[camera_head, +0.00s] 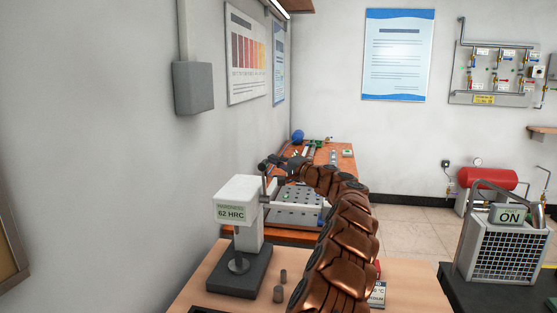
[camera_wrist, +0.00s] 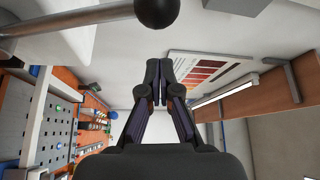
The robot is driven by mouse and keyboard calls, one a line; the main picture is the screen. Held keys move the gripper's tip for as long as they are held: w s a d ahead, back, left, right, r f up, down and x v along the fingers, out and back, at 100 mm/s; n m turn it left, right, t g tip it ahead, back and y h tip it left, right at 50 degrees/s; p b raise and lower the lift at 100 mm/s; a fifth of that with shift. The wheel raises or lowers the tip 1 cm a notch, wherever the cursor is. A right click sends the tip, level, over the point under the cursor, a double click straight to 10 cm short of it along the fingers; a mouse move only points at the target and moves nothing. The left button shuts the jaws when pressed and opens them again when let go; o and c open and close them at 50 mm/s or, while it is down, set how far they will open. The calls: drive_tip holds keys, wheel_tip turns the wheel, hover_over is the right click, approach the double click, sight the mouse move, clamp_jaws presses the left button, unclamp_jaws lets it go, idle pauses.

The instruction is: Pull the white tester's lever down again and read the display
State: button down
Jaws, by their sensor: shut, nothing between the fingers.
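The white tester (camera_head: 238,198) stands on a dark base at the table's left side. Its display (camera_head: 231,212) reads "HARDNESS 62 HRC". In the wrist view the lever's grey rod (camera_wrist: 80,17) crosses the top left and ends in a black ball knob (camera_wrist: 156,12). In the head view the lever is hard to make out beside the tester and my arm. My gripper (camera_head: 270,164) is just beyond and above the tester's right side. The wrist view shows its fingers (camera_wrist: 160,78) shut and empty, apart from the knob in the picture.
Small grey cylinders (camera_head: 283,276) stand on the front table right of the tester's base. A heater unit (camera_head: 503,250) at the right shows "ON". An orange bench (camera_head: 323,155) with a perforated plate (camera_head: 297,197) lies behind. The wall is close on the left.

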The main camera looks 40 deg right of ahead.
drive_tip(key=shift+s+a+f+p, duration=0.1)
drive_tip(key=shift+s+a+p, duration=0.1)
drive_tip(key=shift+s+a, duration=0.25)
drive_tip(key=shift+s+a+f+p, duration=0.1)
drive_tip(key=shift+s+a+p, duration=0.1)
drive_tip(key=shift+a, duration=0.4)
drive_tip(key=shift+s+a+f+p, duration=0.1)
drive_tip(key=shift+s+a+p, duration=0.1)
drive_tip(key=shift+s+a, duration=0.25)
drive_tip(key=shift+w+a, duration=0.1)
drive_tip(key=shift+w, duration=0.05)
drive_tip(key=shift+a+f+b, duration=0.1)
drive_tip(key=shift+b, duration=0.25)
